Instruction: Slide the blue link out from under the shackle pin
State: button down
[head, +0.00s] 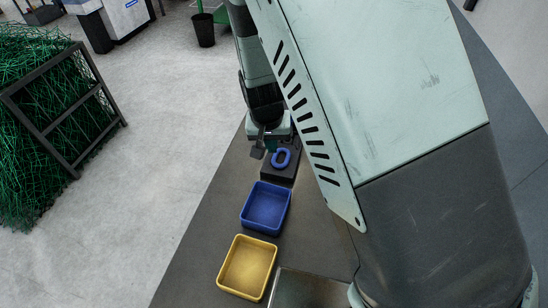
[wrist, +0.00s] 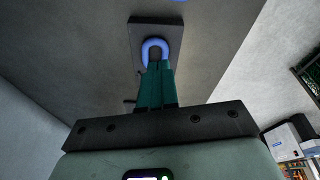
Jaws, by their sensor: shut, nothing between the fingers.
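The blue link (head: 282,158) is an oblong ring on a dark block (head: 279,174). In the wrist view the blue link (wrist: 146,45) shows as an arch at the end of my gripper (wrist: 156,66), its lower part hidden behind the fingers. The dark block (wrist: 140,28) shows there too. The green fingers are together with nothing held between them. Their tips overlap the link in the picture; I cannot tell whether they touch it. In the head view the fingers are mostly hidden by my arm. I cannot clearly make out the shackle pin.
A blue tray (head: 244,212) and a yellow tray (head: 222,276) stand in a row on the dark bench (head: 190,262), nearer than the block; both look empty. A rack with green netting (head: 30,135) stands on the floor at left, away from the bench.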

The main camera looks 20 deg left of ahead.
notch_tip(320, 180, down, 3)
jog(key=s+n, duration=0.2)
jog(key=n, duration=0.4)
jog(key=n+t, duration=0.6)
jog(key=n, duration=2.2)
send_near(276, 168)
jog(key=shift+y, duration=0.3)
jog(key=x, duration=0.5)
jog(key=shift+w+d+f, duration=0.1)
jog(key=shift+d+f, duration=0.1)
jog(key=shift+f, duration=0.05)
